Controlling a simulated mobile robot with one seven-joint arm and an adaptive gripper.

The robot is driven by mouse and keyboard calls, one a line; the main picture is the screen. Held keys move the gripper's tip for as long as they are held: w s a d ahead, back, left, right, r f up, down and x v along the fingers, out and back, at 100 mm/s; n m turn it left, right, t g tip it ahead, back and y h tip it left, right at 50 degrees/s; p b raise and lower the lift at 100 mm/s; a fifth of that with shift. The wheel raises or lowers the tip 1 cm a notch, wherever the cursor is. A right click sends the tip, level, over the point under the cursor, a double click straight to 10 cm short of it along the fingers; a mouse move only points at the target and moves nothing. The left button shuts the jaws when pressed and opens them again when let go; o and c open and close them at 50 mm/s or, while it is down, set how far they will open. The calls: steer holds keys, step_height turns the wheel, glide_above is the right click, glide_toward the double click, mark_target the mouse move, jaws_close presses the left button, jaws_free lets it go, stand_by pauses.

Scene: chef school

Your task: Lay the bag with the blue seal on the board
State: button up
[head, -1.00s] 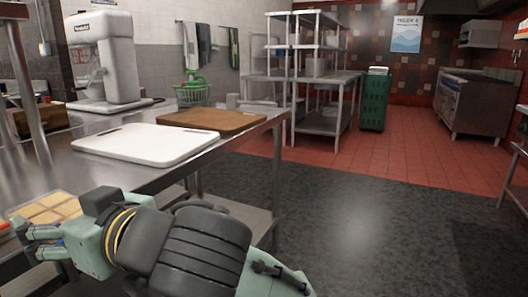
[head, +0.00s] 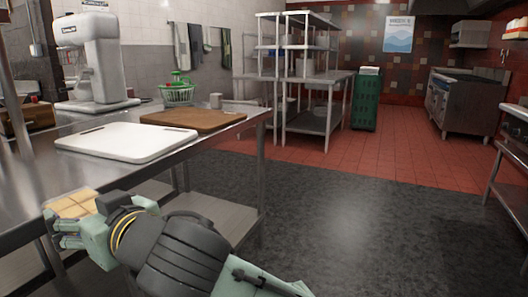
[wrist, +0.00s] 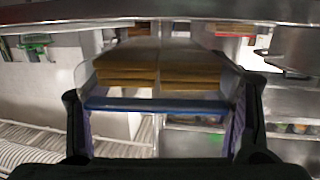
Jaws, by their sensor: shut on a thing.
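My gripper (head: 56,226) is at the lower left of the head view, beside the front side of the steel counter. It is shut on a clear bag (head: 74,203) with tan, slice-like contents. In the wrist view the bag (wrist: 158,73) shows stacked brown slices, and its blue seal (wrist: 160,105) runs across between the two fingers. A white board (head: 125,141) lies flat on the counter, beyond and to the right of the bag. A brown board (head: 195,119) lies behind it. The bag is apart from both boards.
A white stand mixer (head: 97,62) stands at the back left of the counter (head: 75,168). A green basket (head: 177,94) and a small grey cup (head: 215,101) stand behind the brown board. The white board's top is bare. Open floor lies right of the counter.

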steer(key=w+d+f+m+t+h, duration=0.2)
steer(key=w+f+m+t+h, duration=0.1)
steer(key=w+f, duration=0.3)
steer(key=w+d+f+m+t+h, duration=0.2)
steer(key=w+f+h, duration=0.15)
steer(key=w, duration=0.45)
steer(key=w+d+f+m+t+h+p, duration=0.1)
steer(key=w+d+f+m+h, duration=0.2)
steer(key=w+d+f, duration=0.35)
steer(key=w+d+f+m+t+h, duration=0.2)
steer(key=w+d+f+m+h, duration=0.15)
steer(key=f, duration=0.55)
steer(key=s+d+f+m+g+h+p, duration=0.1)
steer(key=d+f+m+h, duration=0.3)
steer(key=d+f, duration=0.9)
steer(key=s+d+f+h, duration=0.1)
steer(key=s+f, duration=0.5)
steer(key=f, duration=0.5)
steer(key=shift+s+d+h, duration=0.15)
steer(key=shift+d+h, duration=0.1)
steer(key=shift+h, duration=0.05)
